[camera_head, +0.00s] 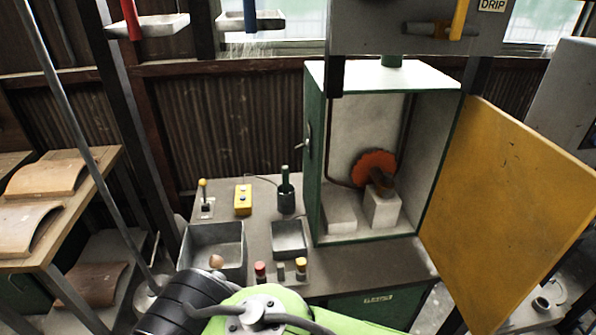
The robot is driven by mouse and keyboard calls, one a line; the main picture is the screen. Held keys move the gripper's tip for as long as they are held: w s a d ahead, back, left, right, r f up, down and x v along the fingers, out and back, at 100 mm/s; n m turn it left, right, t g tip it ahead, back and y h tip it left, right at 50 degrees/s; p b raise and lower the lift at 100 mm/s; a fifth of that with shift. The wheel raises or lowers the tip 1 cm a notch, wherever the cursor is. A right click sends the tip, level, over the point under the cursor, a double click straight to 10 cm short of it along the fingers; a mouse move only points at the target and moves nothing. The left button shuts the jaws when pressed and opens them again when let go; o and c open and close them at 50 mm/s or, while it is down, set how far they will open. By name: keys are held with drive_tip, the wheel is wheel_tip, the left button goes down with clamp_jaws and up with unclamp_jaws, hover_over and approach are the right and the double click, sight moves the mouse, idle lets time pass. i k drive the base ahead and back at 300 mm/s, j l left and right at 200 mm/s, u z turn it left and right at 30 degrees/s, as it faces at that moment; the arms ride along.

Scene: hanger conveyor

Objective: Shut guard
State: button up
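The guard looks to be the yellow panel (508,205) at the right of the picture. It stands swung wide open from the right edge of a green cabinet (312,160), with its broad face towards me. The cabinet's front is uncovered. A small handle shows on the cabinet's left side. Parts of my arm, green and black, show at the bottom edge, well below and left of the panel. My gripper is not in view.
The bench holds a grey tray (214,227), a smaller tray (275,242), a yellow control box (243,199), a lever (204,197) and a dark green bottle (286,190). Short coloured posts stand at its front. A wooden rack (50,235) with curved tiles is left.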

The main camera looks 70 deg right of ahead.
sight(508, 202)
drive_tip(key=k+l+z, duration=0.2)
drive_tip(key=k, duration=0.35)
drive_tip(key=k+l+z, duration=0.1)
drive_tip(key=k+z, duration=0.15)
drive_tip(key=k, duration=0.25)
drive_tip(key=k+l+z, duration=0.2)
drive_tip(key=k+l, duration=0.15)
drive_tip(key=k, duration=0.15)
drive_tip(key=k+l+z, duration=0.15)
drive_tip(key=l, duration=0.3)
drive_tip(key=k+l+z, duration=0.15)
drive_tip(key=l, duration=0.35)
drive_tip(key=l+z, duration=0.15)
drive_tip(key=l, duration=0.35)
drive_tip(key=j, duration=0.4)
drive_tip(key=i+j+u, duration=0.1)
drive_tip(key=j, duration=0.25)
drive_tip(key=i+j, duration=0.1)
drive_tip(key=j, duration=0.25)
